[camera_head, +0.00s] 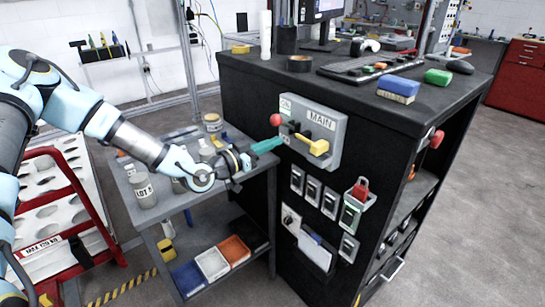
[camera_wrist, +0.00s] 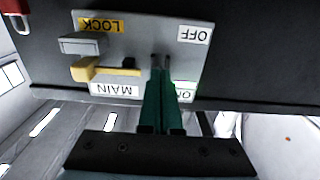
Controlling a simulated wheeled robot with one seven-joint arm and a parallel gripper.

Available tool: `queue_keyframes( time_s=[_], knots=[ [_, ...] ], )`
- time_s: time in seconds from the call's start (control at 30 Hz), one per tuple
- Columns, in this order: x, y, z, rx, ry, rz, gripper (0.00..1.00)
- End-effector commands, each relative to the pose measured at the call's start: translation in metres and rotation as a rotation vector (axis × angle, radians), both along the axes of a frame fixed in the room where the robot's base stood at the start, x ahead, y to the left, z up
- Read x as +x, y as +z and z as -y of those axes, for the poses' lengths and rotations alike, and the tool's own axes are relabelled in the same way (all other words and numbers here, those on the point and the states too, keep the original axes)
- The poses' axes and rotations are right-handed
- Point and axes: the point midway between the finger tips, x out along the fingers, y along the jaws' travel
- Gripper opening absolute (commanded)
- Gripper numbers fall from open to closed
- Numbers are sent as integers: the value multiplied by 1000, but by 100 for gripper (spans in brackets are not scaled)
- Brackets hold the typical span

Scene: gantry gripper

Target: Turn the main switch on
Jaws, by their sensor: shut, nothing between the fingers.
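The main switch panel (camera_head: 330,125) is a grey plate on the side of the black cabinet, labelled MAIN and ON in the head view. A red ball knob (camera_head: 275,120) sticks out at its left, near the ON label (camera_head: 285,104). A yellow handle (camera_head: 312,145) juts from its lower middle; it also shows in the wrist view (camera_wrist: 100,70), beside the LOCK label. My gripper (camera_head: 280,142) has green fingers, closed together and empty, below the red knob at the panel's lower left. In the wrist view the fingertips (camera_wrist: 161,60) lie between the OFF and ON labels. The red knob is not visible there; contact is unclear.
Below the panel are several small switches (camera_head: 313,191) and a red padlock (camera_head: 360,189). A grey cart (camera_head: 140,210) with jars and bins stands under my arm, left of the cabinet (camera_head: 250,100). A keyboard (camera_head: 370,66) and blocks lie on the cabinet top.

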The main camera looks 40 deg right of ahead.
Motion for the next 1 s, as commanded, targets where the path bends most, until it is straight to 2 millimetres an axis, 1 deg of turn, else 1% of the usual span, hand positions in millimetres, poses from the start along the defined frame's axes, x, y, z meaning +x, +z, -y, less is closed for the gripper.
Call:
queue_keyframes(
  time_s=[0.03,0.1,0.27,0.6,0.7,0.8,1.0],
  knots=[
    [1,-5,-4,1,1,0,0],
    [1,-7,-8,1,0,1,0],
    [1,-8,-16,1,0,1,0],
    [5,-9,-64,1,2,0,0],
    [5,-9,-74,2,1,0,0],
    [5,-9,-80,0,0,1,0],
    [5,-8,-81,0,0,0,0]
  ],
)
